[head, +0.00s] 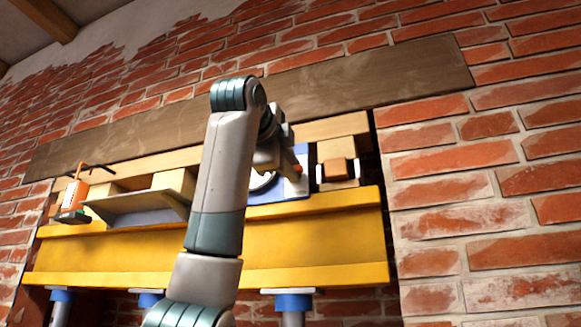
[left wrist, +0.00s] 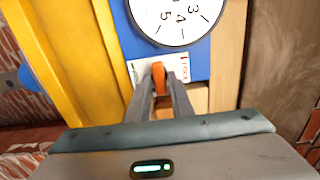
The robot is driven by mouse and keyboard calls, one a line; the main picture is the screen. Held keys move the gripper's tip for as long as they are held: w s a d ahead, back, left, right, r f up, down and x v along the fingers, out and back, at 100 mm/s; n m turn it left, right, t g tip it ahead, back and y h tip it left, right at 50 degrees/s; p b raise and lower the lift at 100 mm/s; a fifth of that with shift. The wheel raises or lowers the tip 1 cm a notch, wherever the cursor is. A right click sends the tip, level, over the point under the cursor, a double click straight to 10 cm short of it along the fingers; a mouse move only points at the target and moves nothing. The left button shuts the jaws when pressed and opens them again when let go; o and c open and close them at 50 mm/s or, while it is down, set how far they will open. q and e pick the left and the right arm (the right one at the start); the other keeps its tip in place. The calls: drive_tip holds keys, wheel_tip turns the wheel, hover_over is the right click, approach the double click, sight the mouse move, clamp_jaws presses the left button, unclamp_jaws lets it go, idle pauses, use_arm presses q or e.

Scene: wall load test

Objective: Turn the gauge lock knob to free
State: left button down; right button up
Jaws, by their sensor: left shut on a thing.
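The orange lock knob (left wrist: 158,75) is on the blue gauge panel (left wrist: 200,62), just below the white dial (left wrist: 175,18) in the left wrist view. A small white label lies on each side of the knob; I cannot read them surely. My left gripper (left wrist: 159,88) is shut on the knob, one finger on each side. The knob's handle lies roughly lengthwise between the fingers; its base is partly hidden. In the head view my left arm covers much of the blue panel (head: 278,210) and dial (head: 262,181). My right gripper is not in view.
A yellow beam (head: 315,240) runs below the panel, resting on blue-topped posts (head: 287,300). A dark plank (head: 370,82) crosses the brick wall above. An orange tool (head: 73,195) and a small grey shelf (head: 140,203) are at the left.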

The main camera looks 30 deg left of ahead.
use_arm(q)
drive_tip(key=shift+f, duration=0.1)
drive_tip(key=c, duration=1.7)
unclamp_jaws()
drive_tip(key=shift+d, duration=0.1)
drive_tip(key=shift+s, duration=0.15)
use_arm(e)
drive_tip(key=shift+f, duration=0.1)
use_arm(q)
drive_tip(key=b+v, duration=0.6)
drive_tip(key=v, duration=1.1)
drive_tip(key=shift+s, duration=0.1)
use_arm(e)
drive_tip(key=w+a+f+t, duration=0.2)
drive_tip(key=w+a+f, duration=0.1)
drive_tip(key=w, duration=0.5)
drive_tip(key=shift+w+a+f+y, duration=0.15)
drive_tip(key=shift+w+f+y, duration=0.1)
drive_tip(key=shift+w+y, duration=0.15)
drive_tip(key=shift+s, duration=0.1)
